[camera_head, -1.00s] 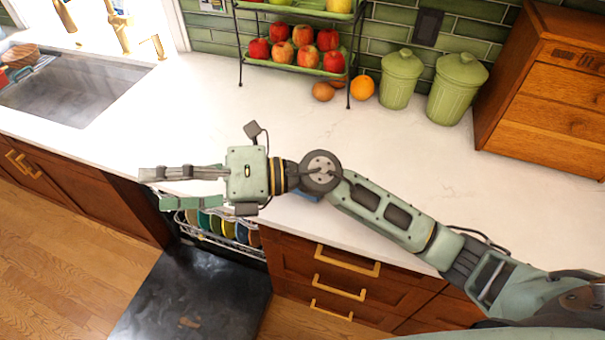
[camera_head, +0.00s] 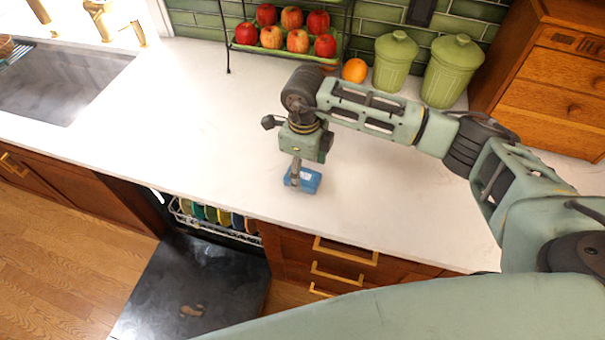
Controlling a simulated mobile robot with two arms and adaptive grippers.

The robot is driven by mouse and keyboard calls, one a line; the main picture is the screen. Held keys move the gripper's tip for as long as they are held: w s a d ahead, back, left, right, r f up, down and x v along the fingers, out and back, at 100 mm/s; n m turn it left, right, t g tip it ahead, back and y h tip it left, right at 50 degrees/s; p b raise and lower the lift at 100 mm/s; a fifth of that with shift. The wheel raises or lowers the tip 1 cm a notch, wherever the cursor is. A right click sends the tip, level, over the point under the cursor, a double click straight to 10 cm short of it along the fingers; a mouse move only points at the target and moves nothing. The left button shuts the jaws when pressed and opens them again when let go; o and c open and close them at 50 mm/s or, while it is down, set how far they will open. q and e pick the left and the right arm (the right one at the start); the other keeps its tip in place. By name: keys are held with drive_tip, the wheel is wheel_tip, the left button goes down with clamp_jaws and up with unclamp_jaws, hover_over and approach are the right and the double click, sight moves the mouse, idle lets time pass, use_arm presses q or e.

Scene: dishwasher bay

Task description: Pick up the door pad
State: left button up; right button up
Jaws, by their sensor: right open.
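A small blue pad-like block (camera_head: 311,182) with a pale patch on top lies on the white counter, near its front edge. My right gripper (camera_head: 296,181) points down at its left part, with its fingers open and partly overlapping the block in view; I cannot tell whether they touch it. A small brown item (camera_head: 192,310) lies on the dark, lowered dishwasher door (camera_head: 215,270). I cannot tell for sure which of the two is the door pad. My left gripper is not in view.
The dishwasher rack (camera_head: 180,212) holds several colored plates below the counter. Green canisters (camera_head: 452,72), an orange (camera_head: 354,70) and a tiered fruit stand (camera_head: 228,48) stand at the back. A wooden drawer box (camera_head: 550,100) is at right. The counter left of my gripper is clear.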

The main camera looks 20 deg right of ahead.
sight(303, 175)
drive_tip(key=f, duration=0.1)
drive_tip(key=f+p, duration=0.1)
drive_tip(key=f, duration=0.1)
drive_tip(key=shift+w+a+f, duration=0.15)
drive_tip(key=shift+w, duration=0.05)
drive_tip(key=shift+f, duration=0.15)
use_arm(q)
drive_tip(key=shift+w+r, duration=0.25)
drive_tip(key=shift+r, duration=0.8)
use_arm(e)
drive_tip(key=c, duration=1)
drive_tip(key=shift+r+b, duration=0.35)
drive_tip(key=shift+r, duration=0.15)
wheel_tip(303, 175, up, 3)
drive_tip(key=shift+w+f+b, duration=0.1)
drive_tip(key=shift+f+b, duration=0.05)
drive_tip(key=shift+b, duration=0.85)
use_arm(q)
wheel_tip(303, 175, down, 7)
drive_tip(key=b, duration=0.4)
use_arm(e)
drive_tip(key=s+d+r, duration=0.2)
drive_tip(key=d, duration=0.1)
drive_tip(key=s+d+r, duration=0.5)
drive_tip(key=d, duration=0.1)
drive_tip(key=shift+s+d+r, duration=0.15)
